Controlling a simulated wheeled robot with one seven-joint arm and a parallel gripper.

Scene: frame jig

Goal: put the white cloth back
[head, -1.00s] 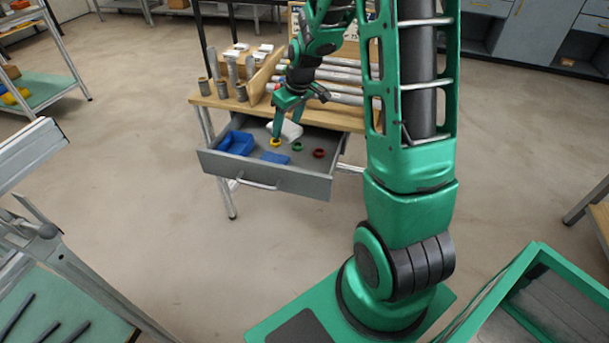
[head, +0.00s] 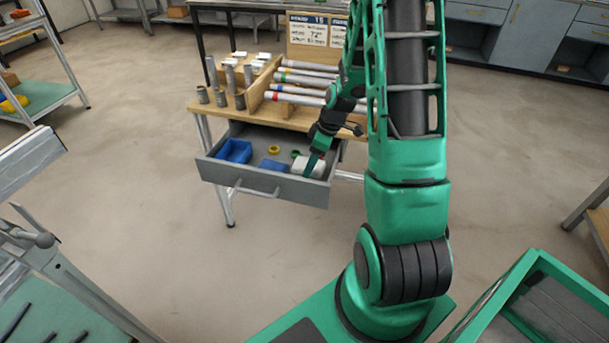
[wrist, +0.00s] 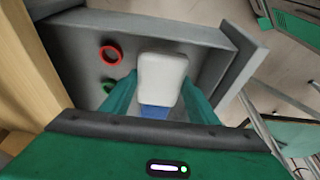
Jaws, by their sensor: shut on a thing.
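The white cloth (head: 308,167) is a small folded pad at the right front of the open grey drawer (head: 262,184). My gripper (head: 312,164) is shut on it from above. In the wrist view the cloth (wrist: 163,70) sits between my two green fingers, over or beside a blue flat piece (wrist: 156,111). Whether the cloth touches the drawer floor I cannot tell.
The drawer also holds a blue bin (head: 234,151), a yellow ring (head: 274,150), a green ring (head: 295,153) and a red ring (wrist: 111,54). Above it, the wooden bench top (head: 290,117) carries grey cylinders and several banded rods.

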